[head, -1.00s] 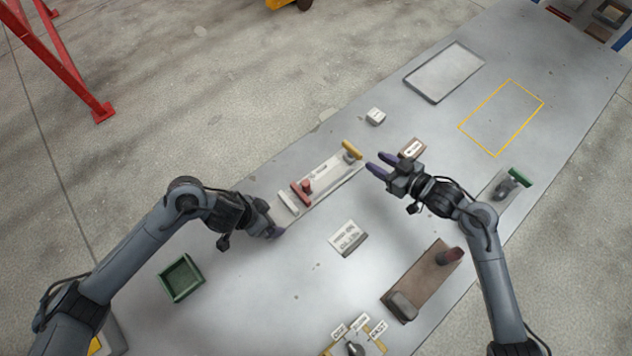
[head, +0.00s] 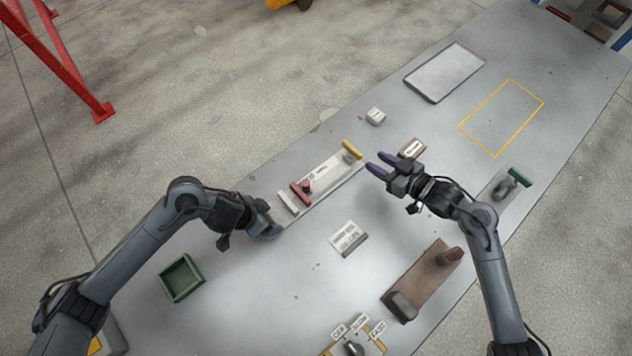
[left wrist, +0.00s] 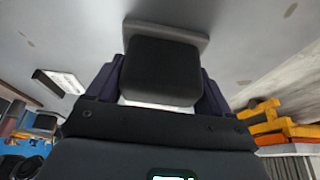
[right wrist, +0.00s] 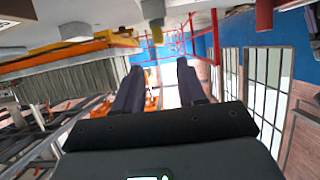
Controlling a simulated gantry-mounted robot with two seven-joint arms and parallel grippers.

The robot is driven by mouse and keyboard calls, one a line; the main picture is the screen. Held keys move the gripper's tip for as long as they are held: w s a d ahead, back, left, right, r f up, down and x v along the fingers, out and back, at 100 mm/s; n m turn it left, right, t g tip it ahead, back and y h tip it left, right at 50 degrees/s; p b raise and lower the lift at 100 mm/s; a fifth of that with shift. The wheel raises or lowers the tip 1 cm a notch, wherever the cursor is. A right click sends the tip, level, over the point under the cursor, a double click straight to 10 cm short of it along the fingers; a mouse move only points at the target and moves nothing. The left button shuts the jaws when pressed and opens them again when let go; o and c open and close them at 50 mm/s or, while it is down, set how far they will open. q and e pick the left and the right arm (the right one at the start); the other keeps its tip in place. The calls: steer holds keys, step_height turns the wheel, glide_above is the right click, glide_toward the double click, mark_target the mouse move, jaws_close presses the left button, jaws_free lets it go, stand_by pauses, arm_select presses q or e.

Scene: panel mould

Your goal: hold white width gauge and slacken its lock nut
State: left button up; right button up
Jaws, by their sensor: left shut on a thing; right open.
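The white width gauge (head: 325,177) lies along the grey table in the head view. It has a pale bar (head: 288,203) near its left end, a red bar (head: 299,195) with a red knob (head: 307,186), and a yellow bar (head: 353,149) at its far right end. My left gripper (head: 269,230) is at the gauge's left end. In the left wrist view its fingers are shut on a dark block (left wrist: 161,70) that looks like the gauge's grip. My right gripper (head: 376,164) is open and empty, right of the yellow bar; its wrist view shows nothing between the fingers.
A brown board (head: 426,280) with a dark block and red knob lies at front right. A green-ended piece (head: 519,176) lies farther right. A green tray (head: 181,278) stands at left. A white label (head: 346,238) lies below the gauge. The yellow outlined area (head: 500,118) is empty.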

mark_target(354, 149)
steer(key=x, duration=1)
steer(key=shift+w+a+f, duration=0.25)
stand_by(0.8)
steer(key=shift+c, duration=0.3)
jaws_close()
